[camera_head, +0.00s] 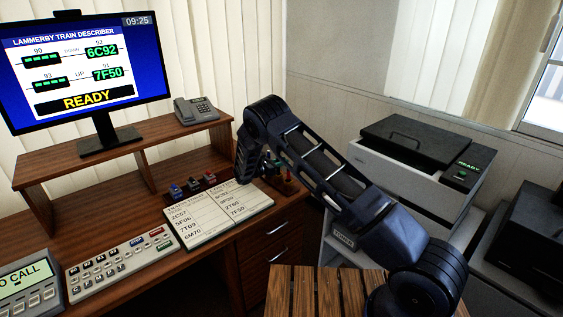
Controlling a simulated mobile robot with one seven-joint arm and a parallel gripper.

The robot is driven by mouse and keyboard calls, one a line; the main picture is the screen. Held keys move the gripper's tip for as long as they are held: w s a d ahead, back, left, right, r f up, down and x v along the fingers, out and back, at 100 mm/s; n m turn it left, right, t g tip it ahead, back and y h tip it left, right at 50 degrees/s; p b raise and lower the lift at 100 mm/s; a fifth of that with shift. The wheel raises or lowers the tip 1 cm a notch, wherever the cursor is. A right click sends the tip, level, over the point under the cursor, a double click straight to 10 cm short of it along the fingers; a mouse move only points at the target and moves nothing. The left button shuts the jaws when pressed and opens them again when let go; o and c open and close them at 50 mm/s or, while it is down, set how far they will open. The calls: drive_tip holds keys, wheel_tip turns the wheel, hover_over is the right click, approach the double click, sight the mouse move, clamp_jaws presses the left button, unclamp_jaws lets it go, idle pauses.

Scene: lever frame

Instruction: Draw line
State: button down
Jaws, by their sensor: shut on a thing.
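My gripper (262,170) is at the far right edge of the register, low over the desk, largely hidden by my dark arm. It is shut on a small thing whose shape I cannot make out. Small green and red items (284,176) stand beside it on the desk's right end. I cannot tell whether the held thing touches the page.
Small blue, red and black-topped items (193,184) stand in a row behind the register. A keypad panel (119,261) is to its left. A monitor (85,70) reading READY and a telephone (196,110) stand on the shelf. A printer (428,160) is at right. A slatted wooden seat (312,292) is in front.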

drive_tip(key=shift+f, duration=0.75)
drive_tip(key=c, duration=1.3)
unclamp_jaws()
drive_tip(key=v, duration=1.1)
drive_tip(key=shift+w+d, duration=0.1)
